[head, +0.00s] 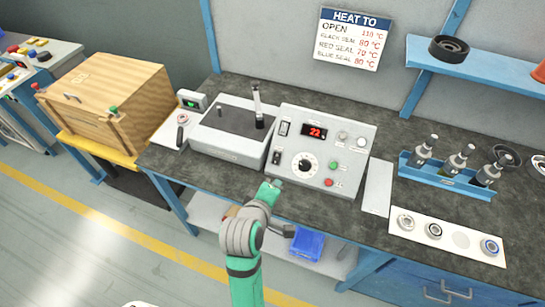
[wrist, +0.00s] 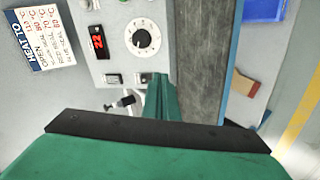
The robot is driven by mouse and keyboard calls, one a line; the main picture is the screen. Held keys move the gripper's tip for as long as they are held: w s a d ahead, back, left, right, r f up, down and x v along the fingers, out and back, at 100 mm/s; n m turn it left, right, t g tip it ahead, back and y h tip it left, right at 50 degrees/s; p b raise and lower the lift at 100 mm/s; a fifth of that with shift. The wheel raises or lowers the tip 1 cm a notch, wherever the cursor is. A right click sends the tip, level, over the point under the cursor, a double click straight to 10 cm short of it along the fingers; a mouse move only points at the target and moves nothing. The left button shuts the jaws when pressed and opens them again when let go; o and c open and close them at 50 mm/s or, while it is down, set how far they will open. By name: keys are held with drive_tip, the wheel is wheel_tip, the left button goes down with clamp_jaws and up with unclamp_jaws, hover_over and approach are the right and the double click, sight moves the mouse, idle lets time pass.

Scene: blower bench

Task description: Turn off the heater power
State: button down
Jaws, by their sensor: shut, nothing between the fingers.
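The grey-white control box (head: 335,128) stands on the bench with a red display (head: 314,131) reading 22 and a white dial (head: 305,166). In the wrist view the upper switch (wrist: 112,80) and lower switch (wrist: 144,78) show below the dial (wrist: 142,39). My gripper (head: 273,186) is shut and empty, just in front of the box's lower left edge. Its green fingers (wrist: 161,98) are close to the lower switch; contact cannot be told.
A grey unit with an upright lever (head: 257,105) stands left of the box. Green (head: 334,167) and red (head: 329,183) buttons are right of the dial.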

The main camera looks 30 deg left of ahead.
drive_tip(key=a+r+n, duration=0.2)
drive_tip(key=a+r, duration=0.3)
drive_tip(key=r, duration=0.1)
drive_tip(key=shift+s+r+n+g, duration=0.3)
drive_tip(key=shift+s, duration=0.1)
